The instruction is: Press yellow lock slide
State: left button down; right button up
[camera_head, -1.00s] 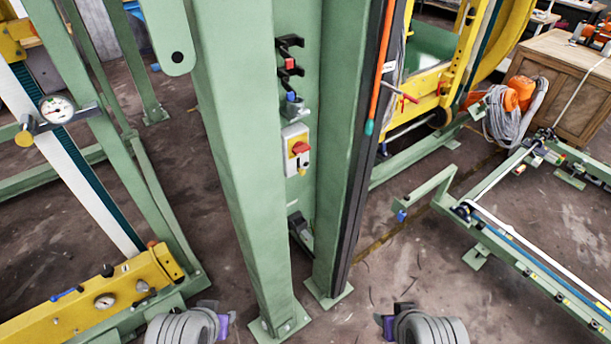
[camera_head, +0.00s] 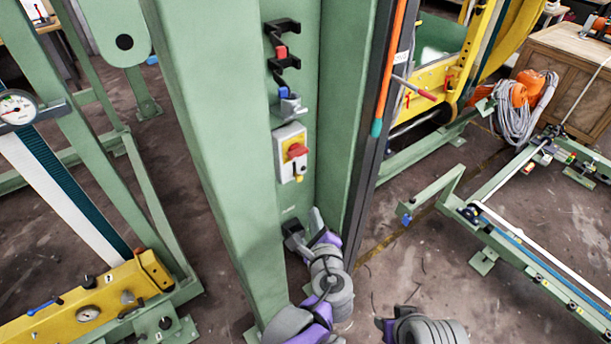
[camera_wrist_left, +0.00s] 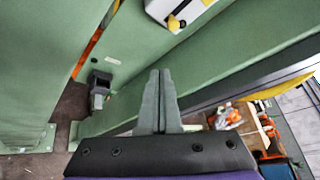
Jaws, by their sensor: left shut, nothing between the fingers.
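A white and yellow switch box (camera_head: 290,153) with a red rotary handle (camera_head: 296,151) is mounted on the green panel between two uprights. The small yellow lock slide (camera_head: 298,171) sits at the box's lower edge, below the handle. In the left wrist view the slide (camera_wrist_left: 176,23) shows at the top, ahead and to the right of the fingertips. My left gripper (camera_head: 317,214) is below the box in the head view, apart from it. Its fingers (camera_wrist_left: 159,74) are closed together with nothing between them. My right gripper is not in view; only part of that arm shows.
The left green upright (camera_head: 215,150) and the right upright (camera_head: 345,120) flank the panel narrowly. Black hooks (camera_head: 283,55) hang above the box. A dark fitting (camera_head: 293,232) is low on the panel, close to my left gripper. An orange rod (camera_head: 387,70) runs along the right upright.

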aim_at(298, 176)
pick_arm(q)
jog(key=shift+d+r+m+t, duration=0.2)
jog(key=shift+d+m, duration=0.1)
jog(key=shift+d, duration=0.2)
jog(key=shift+d+r+m+t, duration=0.1)
jog(key=shift+d+m+t, duration=0.15)
jog(key=shift+d, duration=0.25)
jog(key=w+a+p, duration=0.1)
jog(key=w+a, duration=0.2)
jog(key=w, duration=0.5)
jog(key=shift+w+a+r, duration=0.2)
jog(key=shift+w+a, duration=0.15)
jog(key=shift+r, duration=0.1)
